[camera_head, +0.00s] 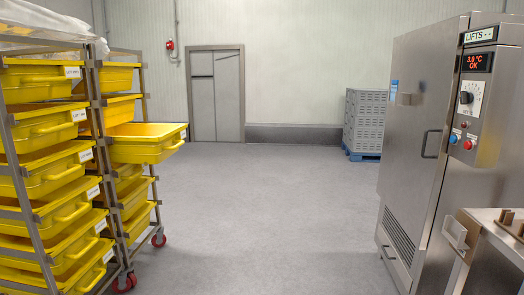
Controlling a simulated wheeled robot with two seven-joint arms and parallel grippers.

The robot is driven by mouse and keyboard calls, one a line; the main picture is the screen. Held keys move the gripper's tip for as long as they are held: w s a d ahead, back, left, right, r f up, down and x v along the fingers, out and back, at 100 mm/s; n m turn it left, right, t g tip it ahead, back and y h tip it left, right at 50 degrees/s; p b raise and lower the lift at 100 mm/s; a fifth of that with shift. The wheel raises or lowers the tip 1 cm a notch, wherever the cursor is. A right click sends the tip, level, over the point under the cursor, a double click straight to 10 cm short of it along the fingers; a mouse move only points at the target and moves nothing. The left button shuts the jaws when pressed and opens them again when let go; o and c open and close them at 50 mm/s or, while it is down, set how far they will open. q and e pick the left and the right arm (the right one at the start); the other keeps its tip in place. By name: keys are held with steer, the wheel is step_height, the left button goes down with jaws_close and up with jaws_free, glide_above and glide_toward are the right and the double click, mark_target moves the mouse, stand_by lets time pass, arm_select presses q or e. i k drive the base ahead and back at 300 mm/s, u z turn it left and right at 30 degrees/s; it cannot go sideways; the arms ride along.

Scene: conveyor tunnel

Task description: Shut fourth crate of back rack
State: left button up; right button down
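The back rack (150,172) stands at the left, behind a nearer rack, and holds several yellow crates. One yellow crate (145,153) of the back rack sticks out to the right, well past the rack's front posts. It looks level and has a white label on its front end. The back rack's other visible crates, above and below it, sit within the frame. The nearer rack hides the left part of the back rack. Neither of my grippers is in view.
The nearer rack (28,190), full of yellow crates, fills the left edge. A steel cabinet (412,130) with a control panel (478,100) stands at the right. Grey stacked crates (375,120) stand on a blue pallet at the back. The grey floor (255,210) between is clear.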

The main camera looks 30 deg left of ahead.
mark_target(146, 143)
steer(key=u, duration=0.1)
steer(key=i, duration=1.65)
steer(key=u, duration=0.8)
steer(key=i, duration=2.3)
steer(key=u, duration=1.15)
